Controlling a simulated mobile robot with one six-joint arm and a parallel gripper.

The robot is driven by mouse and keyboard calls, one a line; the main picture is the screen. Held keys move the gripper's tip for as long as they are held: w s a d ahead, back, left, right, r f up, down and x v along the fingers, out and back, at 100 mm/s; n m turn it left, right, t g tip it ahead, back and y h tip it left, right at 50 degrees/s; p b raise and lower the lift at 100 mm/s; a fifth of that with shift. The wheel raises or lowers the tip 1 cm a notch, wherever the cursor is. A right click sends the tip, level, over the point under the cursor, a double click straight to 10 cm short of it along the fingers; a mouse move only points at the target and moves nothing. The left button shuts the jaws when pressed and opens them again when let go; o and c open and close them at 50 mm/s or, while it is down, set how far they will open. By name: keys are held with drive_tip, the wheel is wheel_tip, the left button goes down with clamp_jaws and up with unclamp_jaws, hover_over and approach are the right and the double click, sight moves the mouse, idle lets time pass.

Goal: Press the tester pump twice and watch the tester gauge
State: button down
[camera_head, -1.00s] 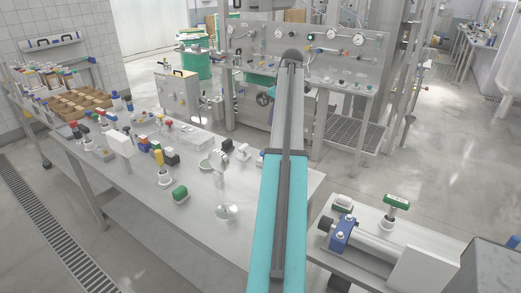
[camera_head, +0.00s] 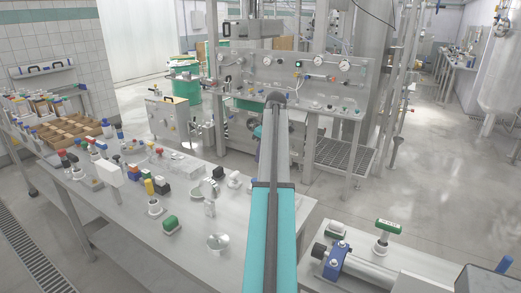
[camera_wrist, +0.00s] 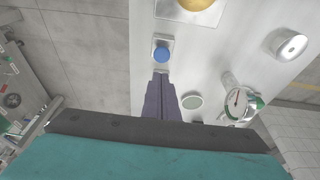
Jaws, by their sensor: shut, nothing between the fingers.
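In the wrist view my gripper (camera_wrist: 161,78) is shut and empty, its dark fingers over a pale bench top. A round blue button (camera_wrist: 161,54) on a small square base lies just beyond the fingertips. I cannot tell whether the fingers touch it, or whether it is the tester pump. A round white gauge with a red needle (camera_wrist: 237,101) stands to the right of the fingers; its numbers are too small to read. I cannot tell for sure that it is the tester gauge. My gripper does not show in the head view, where my arm hides part of the bench.
In the wrist view a grey-green disc (camera_wrist: 192,102) sits beside the fingers, and a silver oval fitting (camera_wrist: 290,45) lies farther right. In the head view a bench (camera_head: 140,222) crowded with small fittings is left of my arm. A panel with several gauges (camera_head: 310,66) stands behind.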

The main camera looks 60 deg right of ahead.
drive_tip(key=p, duration=0.2)
hover_over(256, 180)
wheel_tip(256, 180, down, 6)
drive_tip(key=shift+s+f, duration=0.1)
drive_tip(key=shift+s, duration=0.05)
drive_tip(key=shift+f, duration=1.4)
drive_tip(key=shift+f, duration=0.15)
drive_tip(key=shift+f+b, duration=0.35)
drive_tip(key=shift+f, duration=0.65)
drive_tip(key=shift+r+p, duration=1.05)
drive_tip(key=shift+r, duration=1)
drive_tip(key=b+v, duration=0.2)
drive_tip(key=v, duration=0.8)
drive_tip(key=shift+b, duration=0.35)
drive_tip(key=shift+r, duration=0.15)
